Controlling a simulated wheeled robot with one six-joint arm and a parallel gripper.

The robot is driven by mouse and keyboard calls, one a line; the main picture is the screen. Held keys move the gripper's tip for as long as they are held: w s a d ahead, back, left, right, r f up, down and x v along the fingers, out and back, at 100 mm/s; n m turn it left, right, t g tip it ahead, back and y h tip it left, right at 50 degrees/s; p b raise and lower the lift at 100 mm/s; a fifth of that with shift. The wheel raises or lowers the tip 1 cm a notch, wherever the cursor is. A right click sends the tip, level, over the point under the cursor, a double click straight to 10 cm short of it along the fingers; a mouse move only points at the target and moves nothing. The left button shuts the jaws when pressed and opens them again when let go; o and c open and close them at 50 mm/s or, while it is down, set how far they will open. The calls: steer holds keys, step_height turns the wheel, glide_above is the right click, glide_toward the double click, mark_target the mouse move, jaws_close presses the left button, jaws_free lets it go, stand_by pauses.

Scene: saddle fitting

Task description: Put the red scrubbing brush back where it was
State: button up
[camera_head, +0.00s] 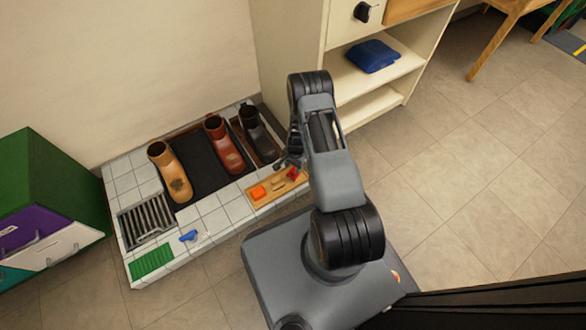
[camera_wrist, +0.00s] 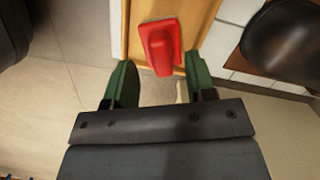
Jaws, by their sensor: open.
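The red scrubbing brush (camera_head: 292,174) lies at the right end of a wooden tray (camera_head: 262,204) on the tiled platform. In the wrist view the red brush (camera_wrist: 160,46) shows just ahead of my gripper, between the lines of its two fingers. My gripper (camera_wrist: 156,82) is open, with green fingertips apart and nothing between them. In the head view my gripper (camera_head: 287,160) is small and partly hidden by my arm, close to the brush. I cannot tell whether the fingers touch the brush.
An orange item (camera_head: 258,192) and a tan brush (camera_head: 278,184) share the tray. Tan (camera_head: 172,175), red-brown (camera_head: 224,148) and dark boots (camera_head: 256,136) stand behind. A grate (camera_head: 146,220), green mat (camera_head: 152,262) and blue item (camera_head: 188,236) are at left. A shelf unit (camera_head: 330,60) stands behind my arm.

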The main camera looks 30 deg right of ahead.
step_height(320, 180, up, 8)
steer(key=p, duration=0.3)
step_height(320, 180, up, 13)
steer(key=n, duration=0.3)
glide_above(295, 168)
steer(key=w+a, duration=0.2)
step_height(295, 168, up, 11)
steer(key=s+a+n+t, duration=0.1)
steer(key=s+a+n, duration=0.1)
steer(key=a, duration=0.1)
steer(key=s+a+r+n+t, duration=0.1)
steer(key=s+a+r+n, duration=0.1)
steer(key=s+r, duration=0.6)
steer(key=s+a+r+n+t+h, duration=0.1)
steer(key=s+a+r+n, duration=0.2)
steer(key=s+r+n, duration=0.2)
steer(key=s+r, duration=0.3)
step_height(295, 168, up, 38)
steer(key=t+p, duration=0.1)
steer(key=p, duration=3.4)
steer(key=shift+a+f+n, duration=0.15)
steer(key=shift+n, duration=0.25)
